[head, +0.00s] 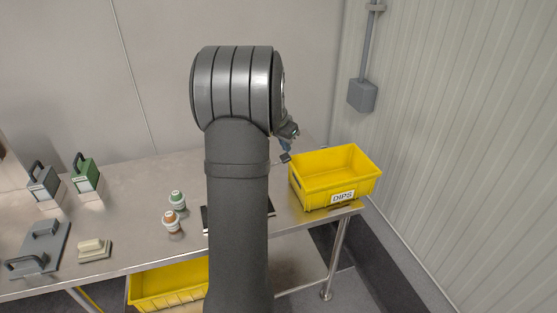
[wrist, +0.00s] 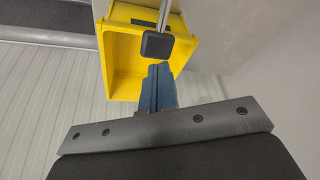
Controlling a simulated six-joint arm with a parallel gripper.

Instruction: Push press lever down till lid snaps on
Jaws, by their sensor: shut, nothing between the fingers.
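In the wrist view, a dark square knob (wrist: 157,45) sits on the end of a metal rod (wrist: 164,14), which looks like the press lever. My gripper (wrist: 159,68) has its blue fingers shut and empty, with the tips right beside the knob; I cannot tell whether they touch. In the head view, my gripper (head: 287,146) is just above the dark knob (head: 285,158), left of the yellow bin. My arm hides most of the press; only edges of a dark base (head: 271,208) show. The lid is not visible.
A yellow bin (head: 342,199) labelled DIPS stands at the table's right end. Two small jars with green (head: 177,197) and orange (head: 171,216) bands stand left of my arm. Another yellow bin (head: 165,287) is below.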

